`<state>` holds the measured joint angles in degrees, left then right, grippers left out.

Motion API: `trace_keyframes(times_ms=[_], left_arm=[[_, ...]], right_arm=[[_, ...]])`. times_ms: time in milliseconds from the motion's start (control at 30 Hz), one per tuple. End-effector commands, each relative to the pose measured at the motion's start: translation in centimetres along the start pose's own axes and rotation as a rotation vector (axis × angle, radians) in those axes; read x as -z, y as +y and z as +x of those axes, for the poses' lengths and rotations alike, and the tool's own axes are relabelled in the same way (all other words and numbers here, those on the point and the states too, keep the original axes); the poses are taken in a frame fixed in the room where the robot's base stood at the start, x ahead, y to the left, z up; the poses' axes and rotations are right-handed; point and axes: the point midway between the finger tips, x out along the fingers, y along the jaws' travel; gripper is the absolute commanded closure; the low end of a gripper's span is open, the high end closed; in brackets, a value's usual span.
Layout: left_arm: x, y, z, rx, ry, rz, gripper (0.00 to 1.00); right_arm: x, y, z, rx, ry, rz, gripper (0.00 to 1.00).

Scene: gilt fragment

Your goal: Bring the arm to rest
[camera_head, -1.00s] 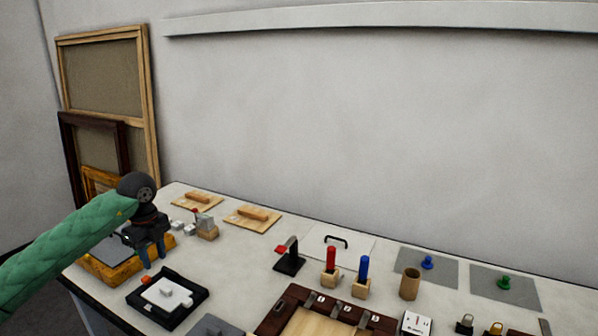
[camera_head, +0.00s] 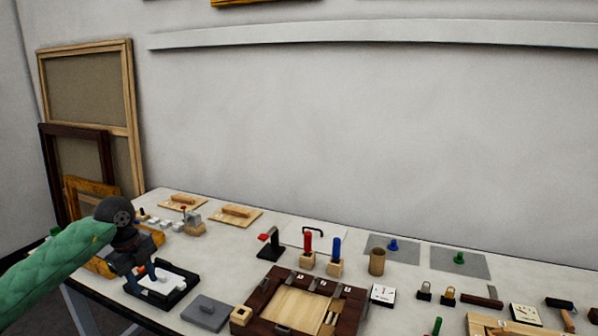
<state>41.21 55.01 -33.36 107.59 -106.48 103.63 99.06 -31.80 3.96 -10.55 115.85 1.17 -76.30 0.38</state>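My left arm in a green padded sleeve comes in from the left. Its dark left gripper (camera_head: 141,280) points down at the left end of the table, with its two fingers apart and nothing visible between them. The fingertips overlap the left edge of a black tray (camera_head: 184,291) holding a white block (camera_head: 163,281); I cannot tell whether they touch it. The gripper and wrist partly hide a gilt frame (camera_head: 101,267) behind them. My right gripper is not in view.
On the white table (camera_head: 235,268) stand a grey lidded block (camera_head: 205,312), a dark wooden frame-like tray (camera_head: 262,287), red (camera_head: 308,242) and blue (camera_head: 337,249) handled tools and a wooden cup (camera_head: 377,262). Framed panels (camera_head: 90,88) lean on the wall at left.

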Motion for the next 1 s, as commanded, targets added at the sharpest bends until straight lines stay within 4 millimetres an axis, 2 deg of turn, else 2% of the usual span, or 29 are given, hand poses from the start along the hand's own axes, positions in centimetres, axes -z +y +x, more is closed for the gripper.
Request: trace_keyframes(times_ms=[133,267,367,533,700,800,900,1000], left_arm=[[2.7,-1.2,1.6,0.065,0.08,0.065,0.65],[6.0,-2.5,3.1,0.147,0.175,0.135,0.65],[9.2,-3.6,4.3,0.235,0.269,0.195,0.65],[17.0,-5.8,5.6,0.47,0.494,0.295,0.65],[24.1,-7.4,4.6,0.768,0.721,0.318,0.65],[27.0,-7.9,3.3,0.946,0.829,0.279,0.65],[28.7,-8.2,1.8,1.122,0.914,0.202,0.65],[29.4,-8.3,0.5,1.288,0.971,0.088,0.65]], right_arm=[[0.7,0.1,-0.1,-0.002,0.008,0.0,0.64],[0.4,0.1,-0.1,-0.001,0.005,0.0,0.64],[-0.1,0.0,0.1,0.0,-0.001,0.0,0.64],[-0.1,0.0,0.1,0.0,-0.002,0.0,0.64],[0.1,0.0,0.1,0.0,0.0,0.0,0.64],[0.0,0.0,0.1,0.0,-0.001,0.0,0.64],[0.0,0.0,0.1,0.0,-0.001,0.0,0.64],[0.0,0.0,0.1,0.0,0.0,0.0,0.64]])
